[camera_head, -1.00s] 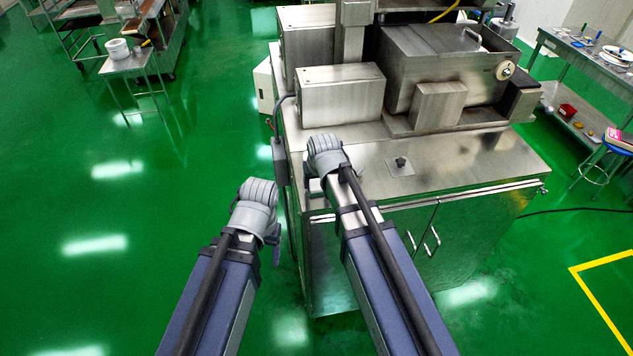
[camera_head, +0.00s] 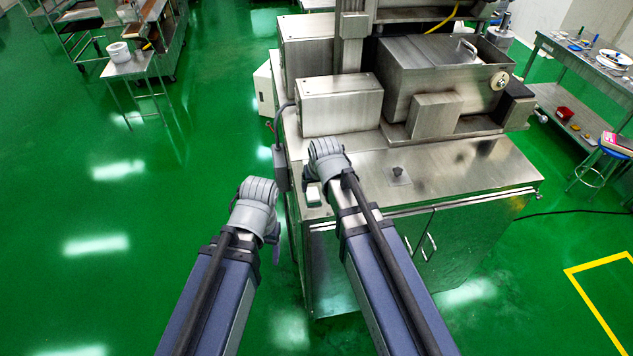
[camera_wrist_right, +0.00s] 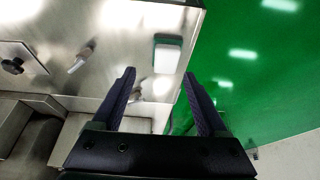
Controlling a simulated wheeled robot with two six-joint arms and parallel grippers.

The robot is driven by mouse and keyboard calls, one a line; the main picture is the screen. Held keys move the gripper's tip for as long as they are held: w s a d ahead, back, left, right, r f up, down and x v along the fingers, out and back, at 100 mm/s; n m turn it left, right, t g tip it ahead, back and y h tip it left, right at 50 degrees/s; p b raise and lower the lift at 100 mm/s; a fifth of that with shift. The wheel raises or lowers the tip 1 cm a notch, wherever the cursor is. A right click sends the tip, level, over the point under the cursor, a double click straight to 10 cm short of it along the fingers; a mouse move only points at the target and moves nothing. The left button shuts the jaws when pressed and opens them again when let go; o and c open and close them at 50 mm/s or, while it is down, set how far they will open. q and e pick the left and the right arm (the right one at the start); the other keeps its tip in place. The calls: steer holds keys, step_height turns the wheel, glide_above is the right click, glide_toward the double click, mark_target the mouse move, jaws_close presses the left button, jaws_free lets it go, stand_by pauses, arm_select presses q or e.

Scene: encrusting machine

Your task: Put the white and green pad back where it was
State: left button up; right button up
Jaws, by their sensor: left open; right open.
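The white and green pad (camera_wrist_right: 168,53) lies on the steel top of the machine's cabinet near its edge, white face up with a green strip at one end. In the head view a white piece of it (camera_head: 313,194) shows just left of my right wrist. My right gripper (camera_wrist_right: 158,75) is open and empty. In the wrist view the pad appears beyond and between its fingertips, apart from them. In the head view the right fingers are hidden behind the wrist. My left gripper (camera_head: 275,250) hangs over the floor left of the cabinet, mostly hidden by its wrist, with no object seen in it.
The steel encrusting machine (camera_head: 340,104) stands on the cabinet (camera_head: 450,175) behind the pad. A small dark knob (camera_head: 397,173) rises from the cabinet top, right of my right wrist. Green floor (camera_head: 110,260) is clear to the left. A blue stool (camera_head: 612,146) stands far right.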

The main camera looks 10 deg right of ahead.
steer(key=p+v, duration=0.6)
steer(key=v, duration=0.1)
steer(key=s+a+f+n+g+h, duration=0.1)
steer(key=s+a+n+g, duration=0.2)
steer(key=s, duration=1.3)
steer(key=shift+a+f+g+b, duration=0.2)
steer(key=shift+a+g+b, duration=0.1)
steer(key=shift+a+g, duration=0.65)
